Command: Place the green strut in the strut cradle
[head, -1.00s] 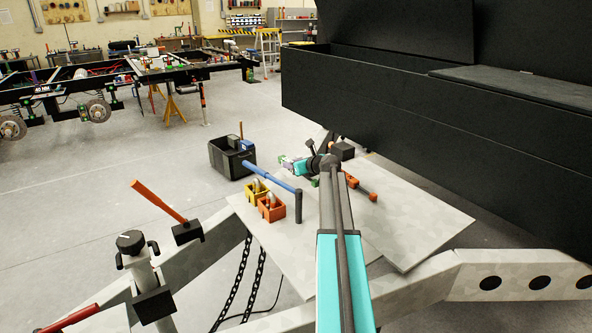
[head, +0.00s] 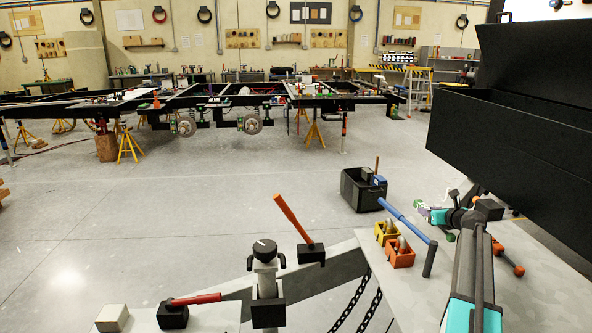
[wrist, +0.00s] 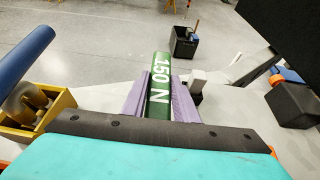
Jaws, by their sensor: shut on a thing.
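The green strut (wrist: 158,88), marked "150 N", stands out from between the purple fingers of my gripper (wrist: 160,98) in the wrist view. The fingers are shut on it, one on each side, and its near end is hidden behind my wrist. In the head view my gripper (head: 432,212) is small, above the far part of the pale plate, with a bit of green at its tip. I cannot pick out the strut cradle with certainty in either view.
Yellow (head: 386,232) and orange (head: 400,256) bins and a blue-handled bar (head: 408,221) stand left of my arm. A black crate (head: 361,190) sits on the floor beyond. A large black box (head: 510,135) rises at right. A chassis (head: 240,103) stands far back; open floor lies between.

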